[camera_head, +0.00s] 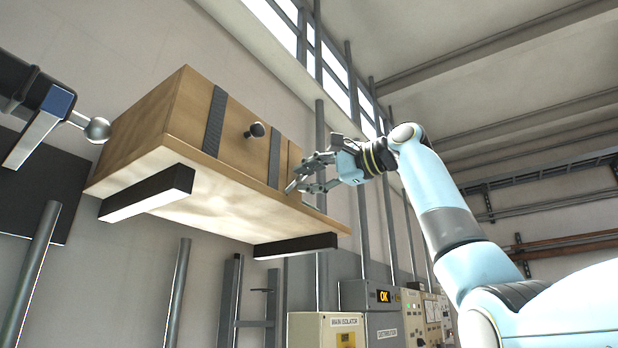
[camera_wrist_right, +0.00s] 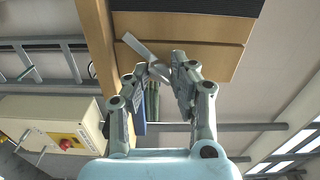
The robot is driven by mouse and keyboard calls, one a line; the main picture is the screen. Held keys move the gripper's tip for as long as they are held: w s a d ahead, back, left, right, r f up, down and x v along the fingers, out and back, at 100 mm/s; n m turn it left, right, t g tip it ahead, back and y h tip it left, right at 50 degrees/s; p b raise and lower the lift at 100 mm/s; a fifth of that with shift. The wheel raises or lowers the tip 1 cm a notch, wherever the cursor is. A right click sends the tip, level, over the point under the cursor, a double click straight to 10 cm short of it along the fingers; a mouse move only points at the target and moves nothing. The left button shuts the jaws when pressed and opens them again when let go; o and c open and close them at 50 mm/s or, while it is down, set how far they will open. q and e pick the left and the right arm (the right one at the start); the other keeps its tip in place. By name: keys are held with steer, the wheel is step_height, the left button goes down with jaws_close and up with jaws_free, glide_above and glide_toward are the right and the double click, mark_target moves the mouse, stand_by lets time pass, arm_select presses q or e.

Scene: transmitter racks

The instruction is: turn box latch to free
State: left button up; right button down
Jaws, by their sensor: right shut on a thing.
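A wooden box (camera_head: 232,128) with two dark straps and a dark round knob (camera_head: 255,130) sits on a wooden shelf. The grey bar of the latch (camera_wrist_right: 137,47) shows in the right wrist view, tilted across the seam of the wood, and its lower end runs between my fingers. My right gripper (camera_head: 299,180) is at the right end of the box front, and it also shows in the right wrist view (camera_wrist_right: 160,72). It is shut on the latch bar. The fingers hide part of the latch. My left gripper cannot be made out in these views.
The shelf (camera_head: 226,185) rests on two dark brackets. A dark fitting with a grey lever and ball end (camera_head: 97,129) reaches in at the left, close to the box. Grey and cream cabinets (camera_head: 326,329) stand below. Vertical pipes run along the wall.

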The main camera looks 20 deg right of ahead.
steer(key=n, duration=0.6)
steer(key=shift+f+n, duration=0.15)
steer(key=shift+n, duration=0.25)
stand_by(1.0)
steer(key=c, duration=1.1)
jaws_free()
steer(key=shift+c, duration=0.2)
steer(key=shift+s, duration=0.1)
steer(key=v, duration=1.2)
